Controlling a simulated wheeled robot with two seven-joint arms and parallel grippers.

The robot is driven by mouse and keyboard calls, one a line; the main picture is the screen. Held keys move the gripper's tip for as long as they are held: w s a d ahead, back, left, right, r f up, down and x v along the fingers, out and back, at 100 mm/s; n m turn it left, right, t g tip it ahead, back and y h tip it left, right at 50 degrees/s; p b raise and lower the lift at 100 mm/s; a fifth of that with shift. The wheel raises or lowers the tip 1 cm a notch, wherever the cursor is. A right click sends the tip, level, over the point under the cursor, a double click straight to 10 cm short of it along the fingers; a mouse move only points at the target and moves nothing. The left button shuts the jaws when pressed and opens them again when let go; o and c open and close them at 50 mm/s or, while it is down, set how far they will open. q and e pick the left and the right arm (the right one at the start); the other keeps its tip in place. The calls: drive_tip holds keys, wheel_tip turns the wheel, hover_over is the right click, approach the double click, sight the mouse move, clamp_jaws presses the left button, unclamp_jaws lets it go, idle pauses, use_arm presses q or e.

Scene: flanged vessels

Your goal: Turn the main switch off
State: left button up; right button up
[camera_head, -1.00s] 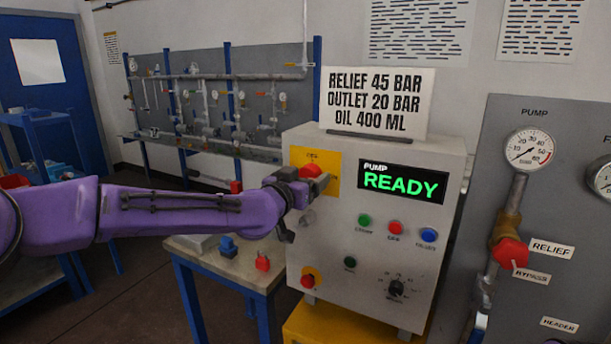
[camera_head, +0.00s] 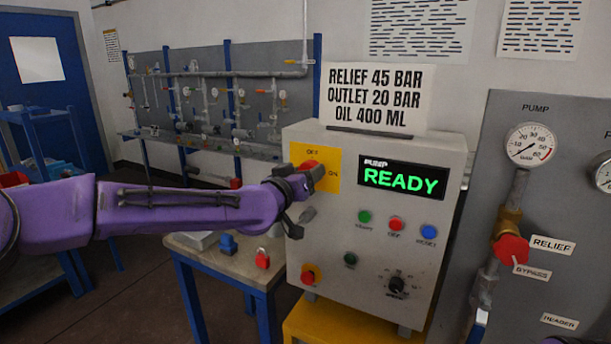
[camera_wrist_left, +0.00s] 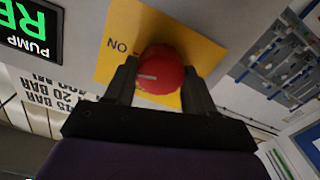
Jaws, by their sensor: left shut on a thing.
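The main switch is a red round knob (camera_head: 307,165) on a yellow plate (camera_head: 331,182) marked OFF at the top and ON at the right, on the front of the grey pump cabinet. My left gripper (camera_head: 316,174) reaches it from the left and is shut on the knob. In the left wrist view, upside down, the fingers sit on both sides of the red knob (camera_wrist_left: 161,72). A pale mark on the knob points left, roughly to the side of the ON label. The OFF label is hidden there. My right gripper is not in view.
The cabinet's display (camera_head: 403,180) reads PUMP READY. Below are green, red and blue buttons and a black dial (camera_head: 397,285). A small table (camera_head: 222,262) with a red padlock (camera_head: 262,259) stands to the left. A gauge panel (camera_head: 560,200) stands right.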

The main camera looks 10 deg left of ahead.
use_arm(q)
drive_tip(key=n, duration=0.3)
drive_tip(key=shift+n+b, duration=0.3)
drive_tip(key=shift+n, duration=0.1)
drive_tip(key=n, duration=0.3)
drive_tip(key=shift+a+f+n+b, duration=0.1)
drive_tip(key=shift+n+b, duration=0.2)
drive_tip(key=shift+b, duration=0.1)
drive_tip(key=n+b, duration=0.1)
drive_tip(key=n, duration=0.2)
drive_tip(key=shift+n, duration=0.3)
drive_tip(key=shift+n+b, duration=0.45)
drive_tip(key=shift+n, duration=1.45)
drive_tip(key=o, duration=1)
drive_tip(key=shift+o, duration=0.2)
